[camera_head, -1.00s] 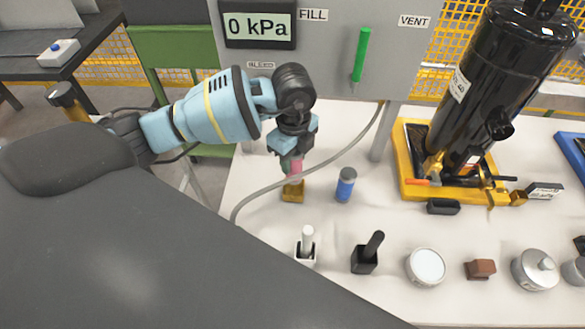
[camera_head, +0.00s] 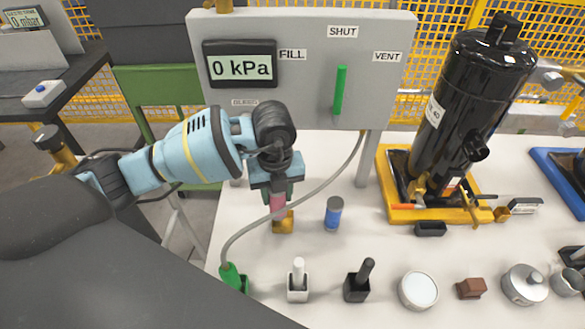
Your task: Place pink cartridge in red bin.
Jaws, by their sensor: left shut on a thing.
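The pink cartridge (camera_head: 277,203) is upright at the left of the white table, in or just above a small yellow holder (camera_head: 284,222). My left gripper (camera_head: 277,190) comes down from above and is shut on the cartridge's upper part. The grey hose passes in front of the cartridge's lower part, so I cannot tell whether it still touches the holder. I see no red bin in this view. My right gripper is not in view.
A blue cartridge (camera_head: 333,213) stands just right of the yellow holder. The grey hose (camera_head: 318,190) runs to a green nozzle (camera_head: 233,277). A black compressor (camera_head: 470,110) stands on a yellow pallet (camera_head: 408,213). A grey panel (camera_head: 305,95) rises behind the gripper.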

